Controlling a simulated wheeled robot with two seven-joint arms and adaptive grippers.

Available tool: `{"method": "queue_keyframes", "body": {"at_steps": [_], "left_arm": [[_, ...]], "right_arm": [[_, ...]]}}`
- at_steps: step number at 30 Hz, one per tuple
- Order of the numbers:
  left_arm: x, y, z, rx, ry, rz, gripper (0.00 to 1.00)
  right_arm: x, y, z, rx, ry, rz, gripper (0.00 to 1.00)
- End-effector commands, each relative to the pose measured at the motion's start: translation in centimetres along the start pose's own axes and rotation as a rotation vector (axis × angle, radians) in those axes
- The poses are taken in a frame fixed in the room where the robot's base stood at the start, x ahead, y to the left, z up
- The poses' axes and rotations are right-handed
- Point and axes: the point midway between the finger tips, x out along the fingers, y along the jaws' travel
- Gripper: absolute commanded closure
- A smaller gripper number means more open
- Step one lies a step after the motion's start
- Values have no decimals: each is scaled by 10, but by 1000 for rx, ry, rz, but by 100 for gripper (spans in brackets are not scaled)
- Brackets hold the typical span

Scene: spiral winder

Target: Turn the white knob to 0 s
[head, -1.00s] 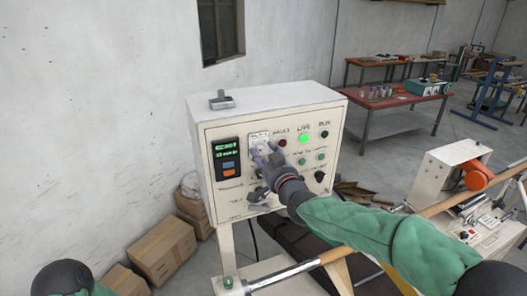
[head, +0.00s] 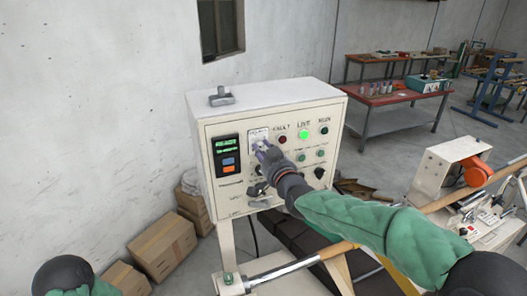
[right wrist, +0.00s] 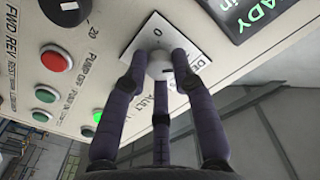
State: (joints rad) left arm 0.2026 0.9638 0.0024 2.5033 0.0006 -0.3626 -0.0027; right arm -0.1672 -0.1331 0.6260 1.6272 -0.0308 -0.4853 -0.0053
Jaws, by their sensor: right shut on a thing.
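The white knob (right wrist: 159,66) sits on a square pale plate (right wrist: 196,42) on the front of the cream control box (head: 232,198). In the right wrist view a 0 shows on the plate close to the knob, and other lettering is partly covered by a finger. A small dark mark shows on the knob, but I cannot read its setting. My right gripper (right wrist: 160,58) is shut on the knob, its slim dark fingers around it. In the head view my right gripper (head: 262,148) hides the knob. My left gripper is not in view.
The panel has a green-lit display (head: 227,146), a red lamp (head: 282,139), a lit green lamp (head: 303,134) and a black knob (head: 319,172) close by. A metal piece (head: 221,97) lies on the box top. Cardboard boxes (head: 163,247) stand at the lower left.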

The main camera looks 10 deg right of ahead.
Motion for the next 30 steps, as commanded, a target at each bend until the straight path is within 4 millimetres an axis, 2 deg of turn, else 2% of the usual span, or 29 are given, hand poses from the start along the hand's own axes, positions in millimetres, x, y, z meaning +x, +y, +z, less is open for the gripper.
{"method": "queue_keyframes", "body": {"at_steps": [8, 15, 30], "left_arm": [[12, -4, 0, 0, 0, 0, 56], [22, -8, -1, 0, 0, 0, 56], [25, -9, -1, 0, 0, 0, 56]], "right_arm": [[0, 1, 4, -142, -3, 0, 100], [0, 1, 4, -359, -4, -1, 100], [0, 1, 3, -834, -7, -2, 100]]}}
